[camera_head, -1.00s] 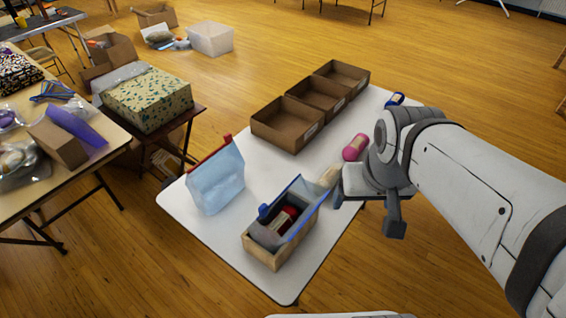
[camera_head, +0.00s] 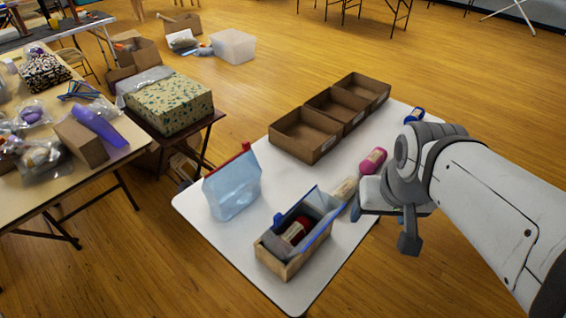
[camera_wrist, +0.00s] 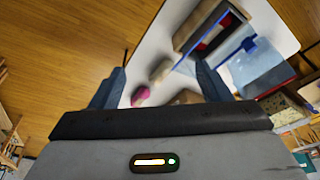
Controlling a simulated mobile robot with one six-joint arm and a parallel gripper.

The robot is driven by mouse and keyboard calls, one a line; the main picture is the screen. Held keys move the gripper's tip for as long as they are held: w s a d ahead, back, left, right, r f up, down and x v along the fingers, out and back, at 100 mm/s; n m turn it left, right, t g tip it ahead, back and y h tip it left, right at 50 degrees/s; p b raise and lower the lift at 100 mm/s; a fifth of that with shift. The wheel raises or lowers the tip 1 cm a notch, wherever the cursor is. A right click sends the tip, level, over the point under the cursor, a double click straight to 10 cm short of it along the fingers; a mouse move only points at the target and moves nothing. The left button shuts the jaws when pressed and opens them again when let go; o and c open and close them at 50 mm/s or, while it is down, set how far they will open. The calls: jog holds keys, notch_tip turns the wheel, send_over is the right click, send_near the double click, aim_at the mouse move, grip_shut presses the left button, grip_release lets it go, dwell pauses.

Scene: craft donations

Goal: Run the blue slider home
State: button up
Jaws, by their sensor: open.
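A clear bag with a blue zip edge (camera_head: 318,236) stands in a small wooden box (camera_head: 283,268) at the front of the white table. A grey and a red item (camera_head: 297,230) lie inside.
A light-blue bag with a red top edge (camera_head: 232,188) stands left of the box. Three cardboard trays (camera_head: 305,150) line the back. A cream roll (camera_head: 345,188), a pink roll (camera_head: 373,160) and a blue roll (camera_head: 414,115) lie along the right side. The table's middle is clear.

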aim_at(278, 216)
jog(key=w+a+m, duration=0.1)
jog(key=w+a, duration=0.1)
jog(key=w+a+f+m+g, duration=0.1)
jog(key=w+a, duration=0.1)
jog(key=a, duration=0.1)
jog(key=w+a+f+m, duration=0.1)
jog(key=w+a, duration=0.1)
jog(key=a, duration=0.1)
jog(key=shift+w+a+g, duration=0.15)
jog(key=shift+a+g, duration=0.05)
jog(key=shift+g, duration=0.2)
jog(key=c, duration=0.6)
jog(key=w+a+f+m, duration=0.1)
jog(key=a, duration=0.2)
jog(key=w+a+f+m+g, duration=0.1)
jog(key=a+f, duration=0.1)
jog(key=a, duration=0.2)
jog(key=w+a+f+m, duration=0.1)
jog(key=a+m, duration=0.1)
jog(key=a, duration=0.1)
jog(key=shift+a+f, duration=0.2)
jog(key=shift+a, duration=0.2)
jog(key=shift+c, duration=0.8)
jog(key=shift+a+f, duration=0.15)
jog(key=shift+f, duration=0.05)
notch_tip(278, 216, down, 7)
jog(key=shift+f, duration=0.2)
jog(key=shift+c, duration=0.4)
grip_shut()
